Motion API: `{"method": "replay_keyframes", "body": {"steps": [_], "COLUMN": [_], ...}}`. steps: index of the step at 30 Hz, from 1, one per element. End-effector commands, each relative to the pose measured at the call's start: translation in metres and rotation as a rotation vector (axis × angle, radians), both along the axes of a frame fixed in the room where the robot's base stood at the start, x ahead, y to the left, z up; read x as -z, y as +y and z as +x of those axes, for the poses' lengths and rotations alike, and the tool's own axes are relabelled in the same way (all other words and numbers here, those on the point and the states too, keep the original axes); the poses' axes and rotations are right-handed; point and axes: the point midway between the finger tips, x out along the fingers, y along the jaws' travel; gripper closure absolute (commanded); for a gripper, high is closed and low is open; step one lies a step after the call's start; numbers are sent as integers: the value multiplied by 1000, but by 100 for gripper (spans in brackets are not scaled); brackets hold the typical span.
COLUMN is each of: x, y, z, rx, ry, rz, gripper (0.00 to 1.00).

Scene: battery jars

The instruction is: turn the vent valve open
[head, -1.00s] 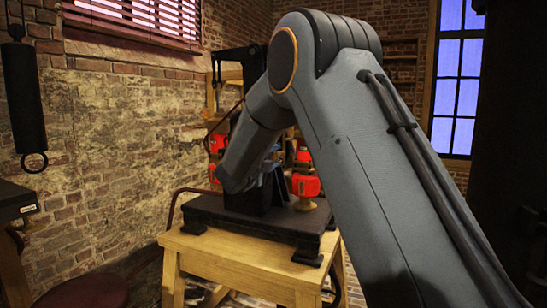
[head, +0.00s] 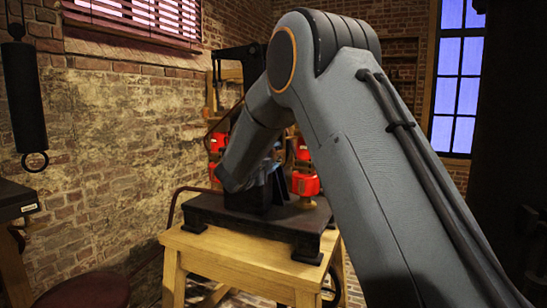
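I cannot make out the vent valve; my arm covers much of the black apparatus (head: 230,212) on the wooden table. The apparatus has a broad dark base and a tall dark upright behind my arm. My gripper (head: 272,184) is only partly in view, low over the base, beyond the end of my forearm. Its fingers are dark and small, and I cannot see whether they are apart or touch anything. Red parts with brass-coloured pieces (head: 305,185) show just right of it.
The wooden table (head: 240,257) stands before a brick wall (head: 115,150). More red items (head: 216,142) show behind, on the left. A dark cylinder with a ring (head: 24,105) hangs at far left. A round dark-red seat (head: 88,290) is at lower left.

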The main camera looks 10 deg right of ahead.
Motion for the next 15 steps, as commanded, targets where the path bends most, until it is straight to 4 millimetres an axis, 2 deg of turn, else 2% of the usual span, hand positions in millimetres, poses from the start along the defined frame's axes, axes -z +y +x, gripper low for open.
{"method": "replay_keyframes", "body": {"steps": [8,15], "x": [0,1], "y": [6,29], "z": [-7,-38], "rx": [-1,-3], "ry": [-1,-1], "rz": [1,1], "gripper": [52,52]}}
